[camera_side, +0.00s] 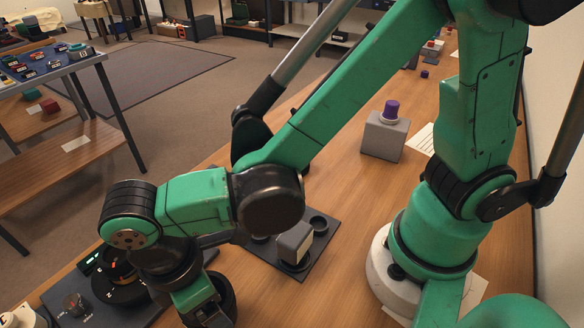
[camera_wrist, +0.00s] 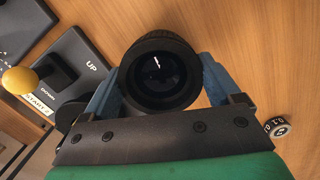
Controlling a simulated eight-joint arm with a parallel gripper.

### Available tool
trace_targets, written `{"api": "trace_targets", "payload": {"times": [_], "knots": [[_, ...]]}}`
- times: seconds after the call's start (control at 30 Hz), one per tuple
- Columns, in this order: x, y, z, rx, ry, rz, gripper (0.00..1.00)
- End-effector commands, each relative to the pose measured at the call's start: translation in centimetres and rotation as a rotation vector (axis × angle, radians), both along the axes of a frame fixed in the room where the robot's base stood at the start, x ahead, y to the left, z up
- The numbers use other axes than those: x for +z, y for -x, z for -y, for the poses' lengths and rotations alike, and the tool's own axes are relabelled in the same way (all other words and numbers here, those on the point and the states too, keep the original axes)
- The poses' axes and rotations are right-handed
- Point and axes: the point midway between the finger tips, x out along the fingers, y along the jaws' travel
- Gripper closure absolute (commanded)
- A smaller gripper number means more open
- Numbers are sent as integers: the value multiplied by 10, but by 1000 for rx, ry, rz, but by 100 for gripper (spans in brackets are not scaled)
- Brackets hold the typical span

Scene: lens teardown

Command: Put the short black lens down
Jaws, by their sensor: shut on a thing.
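The short black lens (camera_wrist: 160,68) is between the two blue fingers of my gripper (camera_wrist: 162,88) in the wrist view. Its round glass front faces the camera, and a ribbed dark rim shows around it. My gripper is shut on its sides. Bare wood table shows behind the lens, but I cannot tell whether it touches the table. In the side view my gripper is at the lower left, near the bottom edge, beside a dark round shape (camera_side: 226,293) that looks like the lens. My arm hides much of it there.
A dark tray (camera_side: 267,252) with round cups and a grey block (camera_side: 295,242) lies right of my gripper. A dark control panel (camera_wrist: 78,62) with a yellow-knobbed lever (camera_wrist: 19,80) is at left. A grey stand (camera_side: 384,138) holds a purple-topped part (camera_side: 390,109). Bare wood lies between.

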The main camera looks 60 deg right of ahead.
Motion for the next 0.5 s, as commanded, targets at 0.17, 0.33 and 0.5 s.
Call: {"api": "trace_targets", "payload": {"times": [0.17,0.33,0.5], "knots": [[-12,0,0,0,0,0,84],[-12,0,0,0,0,0,84],[-15,0,0,0,0,0,84]]}}
